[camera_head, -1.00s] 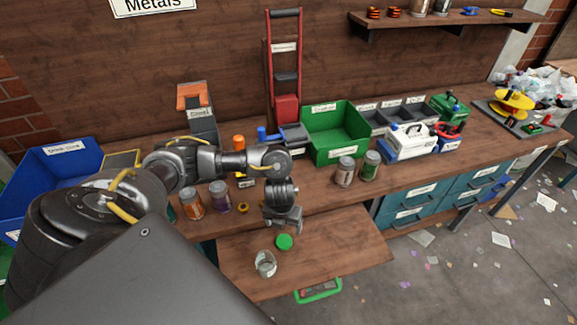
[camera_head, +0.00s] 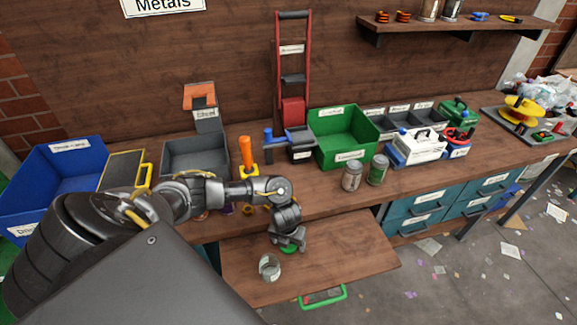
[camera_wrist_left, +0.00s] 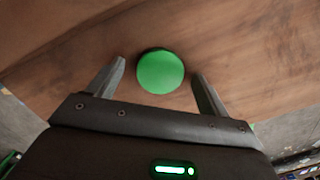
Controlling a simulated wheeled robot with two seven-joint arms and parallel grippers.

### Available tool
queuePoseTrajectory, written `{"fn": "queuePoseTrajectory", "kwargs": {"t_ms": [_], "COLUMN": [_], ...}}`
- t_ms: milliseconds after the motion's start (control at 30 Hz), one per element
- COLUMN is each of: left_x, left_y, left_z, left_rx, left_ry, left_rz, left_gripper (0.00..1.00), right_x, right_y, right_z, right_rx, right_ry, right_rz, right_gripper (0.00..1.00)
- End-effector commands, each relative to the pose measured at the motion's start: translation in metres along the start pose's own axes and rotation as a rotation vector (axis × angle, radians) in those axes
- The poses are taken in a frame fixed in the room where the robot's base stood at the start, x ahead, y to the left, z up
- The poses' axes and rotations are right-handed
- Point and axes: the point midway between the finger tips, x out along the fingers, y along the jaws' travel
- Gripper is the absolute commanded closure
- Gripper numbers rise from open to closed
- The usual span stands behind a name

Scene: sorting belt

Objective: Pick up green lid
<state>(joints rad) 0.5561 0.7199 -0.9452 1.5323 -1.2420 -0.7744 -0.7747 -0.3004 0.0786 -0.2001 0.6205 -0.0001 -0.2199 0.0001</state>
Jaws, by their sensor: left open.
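The round green lid (camera_wrist_left: 160,72) lies flat on the wooden pull-out board. In the left wrist view it sits between the tips of my open left gripper (camera_wrist_left: 160,75), with a gap to each finger. In the head view my left gripper (camera_head: 288,238) points down right over the lid (camera_head: 289,249) and hides most of it. Only a green sliver shows there. How high the fingertips are above the board is hard to tell. My right gripper is not in view.
An open glass jar (camera_head: 269,267) stands on the pull-out board (camera_head: 345,258), close to my left gripper. Two lidded jars (camera_head: 352,176) stand on the bench behind to the right. A green bin (camera_head: 345,157) and a blue bin (camera_head: 38,200) stand on the bench. The board's right side is clear.

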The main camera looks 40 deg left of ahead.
Motion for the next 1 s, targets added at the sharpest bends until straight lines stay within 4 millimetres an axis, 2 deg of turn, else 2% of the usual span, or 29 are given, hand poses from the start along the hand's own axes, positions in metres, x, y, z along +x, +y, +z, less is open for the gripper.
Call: {"fn": "queuePoseTrajectory", "kwargs": {"t_ms": [200, 233, 500, 600, 1000], "left_x": [0.0008, 0.0008, 0.0006, 0.0006, -0.0001], "left_y": [-0.0002, -0.0002, -0.0001, -0.0001, -0.0001], "left_z": [0.0003, 0.0003, 0.0004, 0.0004, 0.0006], "left_rx": [0.0, 0.0, 0.0, 0.0, 0.0], "left_ry": [-0.001, -0.001, -0.001, -0.001, -0.001], "left_rz": [0.0, 0.0, 0.0, 0.0, 0.0], "left_gripper": [0.21, 0.24, 0.59, 0.69, 0.74], "right_x": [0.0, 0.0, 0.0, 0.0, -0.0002], "right_y": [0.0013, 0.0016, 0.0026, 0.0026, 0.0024], "right_z": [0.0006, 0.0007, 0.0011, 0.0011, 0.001], "right_rx": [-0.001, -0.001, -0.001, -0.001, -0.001], "right_ry": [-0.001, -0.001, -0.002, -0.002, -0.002], "right_rz": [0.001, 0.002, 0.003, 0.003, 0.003], "right_gripper": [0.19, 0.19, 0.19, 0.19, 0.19]}}
